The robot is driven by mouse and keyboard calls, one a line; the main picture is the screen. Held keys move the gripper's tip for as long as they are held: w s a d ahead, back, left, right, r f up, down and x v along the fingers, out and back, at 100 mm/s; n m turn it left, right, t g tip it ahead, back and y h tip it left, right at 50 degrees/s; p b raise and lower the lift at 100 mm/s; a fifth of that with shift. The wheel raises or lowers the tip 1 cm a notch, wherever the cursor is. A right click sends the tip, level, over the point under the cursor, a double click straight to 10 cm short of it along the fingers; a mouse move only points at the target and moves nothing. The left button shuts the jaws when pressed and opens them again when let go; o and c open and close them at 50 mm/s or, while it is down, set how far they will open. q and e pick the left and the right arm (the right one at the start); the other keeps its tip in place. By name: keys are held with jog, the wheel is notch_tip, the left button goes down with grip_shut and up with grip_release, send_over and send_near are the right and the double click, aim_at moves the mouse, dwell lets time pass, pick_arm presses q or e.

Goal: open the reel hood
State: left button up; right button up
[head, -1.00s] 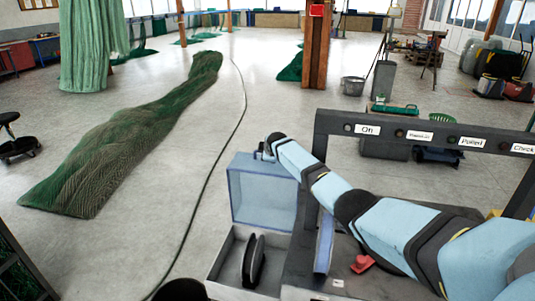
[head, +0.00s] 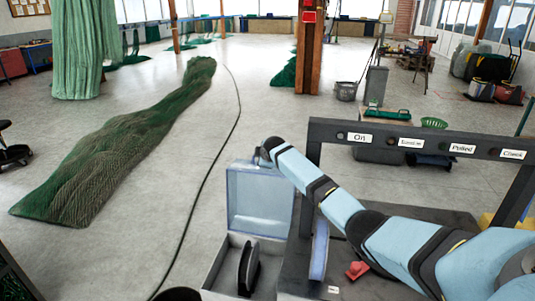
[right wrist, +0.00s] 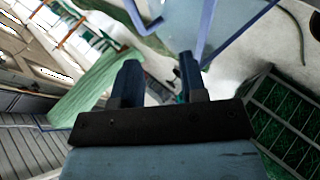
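The reel hood (head: 259,202), a see-through lid with a pale blue frame, stands raised, roughly upright, at the back of an open grey reel box (head: 217,272). A black reel (head: 248,268) sits in the box. My right gripper (head: 262,155) is at the hood's top edge; its fingers are small and partly hidden there. In the right wrist view the fingers (right wrist: 158,75) are apart with a clear gap and nothing between them. The hood's blue-edged panel (right wrist: 225,25) shows just beyond them; I cannot tell whether they touch. My left gripper is not in view.
A dark frame with labels (head: 415,142) stands right of the box, behind my right arm. A red part (head: 357,270) lies on the dark surface beside the box. A green net (head: 130,150) and a black cable (head: 205,180) lie on the floor, which is otherwise largely open.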

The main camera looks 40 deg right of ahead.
jog(key=v, duration=0.7)
jog(key=shift+s+a, duration=0.1)
jog(key=s+a+f+m+y+p, duration=0.1)
jog(key=s+a+f+y+p, duration=0.25)
jog(key=s+a+f, duration=1.5)
jog(key=s+a+m+y, duration=0.1)
jog(key=s+a+m, duration=0.1)
jog(key=s+a, duration=0.3)
jog(key=s+a+f+m+t+y+p, duration=0.1)
jog(key=s+a, duration=0.4)
jog(key=s, duration=0.8)
jog(key=s+a+m+y+p, duration=0.1)
jog(key=s+a+m, duration=0.2)
jog(key=s, duration=0.6)
jog(key=a, duration=0.2)
jog(key=shift+s+a+f+t, duration=0.3)
jog(key=shift+s+a+t, duration=0.05)
jog(key=shift+a+t, duration=0.05)
